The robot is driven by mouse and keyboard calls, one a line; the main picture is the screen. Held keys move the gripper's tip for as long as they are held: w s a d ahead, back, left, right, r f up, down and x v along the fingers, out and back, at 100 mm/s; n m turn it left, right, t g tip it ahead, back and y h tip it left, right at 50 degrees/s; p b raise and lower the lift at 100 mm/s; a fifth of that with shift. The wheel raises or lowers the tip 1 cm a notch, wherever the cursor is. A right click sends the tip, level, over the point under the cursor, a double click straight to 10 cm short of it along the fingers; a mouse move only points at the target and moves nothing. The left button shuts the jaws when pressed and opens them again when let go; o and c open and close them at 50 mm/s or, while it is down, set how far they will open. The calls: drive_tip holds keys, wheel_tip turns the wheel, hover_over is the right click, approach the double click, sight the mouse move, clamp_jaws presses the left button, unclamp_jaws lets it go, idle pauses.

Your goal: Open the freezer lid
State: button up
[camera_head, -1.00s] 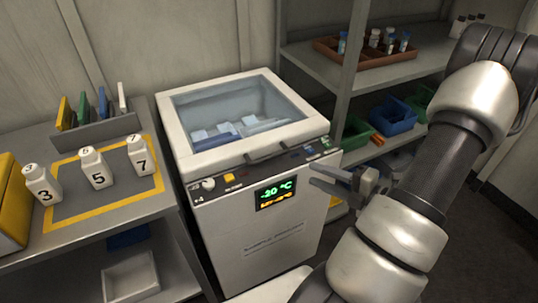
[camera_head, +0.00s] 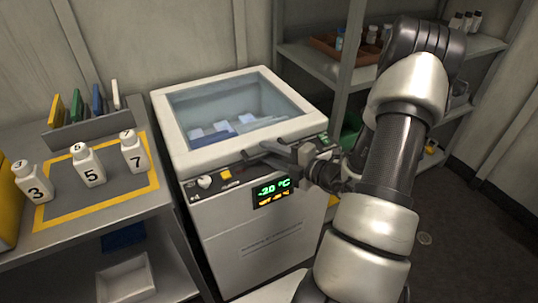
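The freezer (camera_head: 250,240) stands in the middle of the view, a white chest with a green and orange display (camera_head: 272,192) on its front. Its lid (camera_head: 170,125) is shut, a white frame around a glass pane, with pale and blue items showing through it. The dark lid handle at the front edge is partly hidden by my gripper (camera_head: 258,153). My gripper is at the front edge of the lid, its fingers pointing left, with a gap between them. I cannot tell whether it touches the handle.
At left, a bench (camera_head: 100,213) holds white bottles marked 3, 5 and 7 on a yellow-bordered mat, with a rack of coloured plates behind. At right, shelves (camera_head: 310,58) hold a brown tray (camera_head: 330,47) and bins, partly hidden by my arm. Floor is clear at far right.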

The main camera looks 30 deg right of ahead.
drive_tip(key=shift+w, duration=0.15)
drive_tip(key=shift+c, duration=0.4)
clamp_jaws()
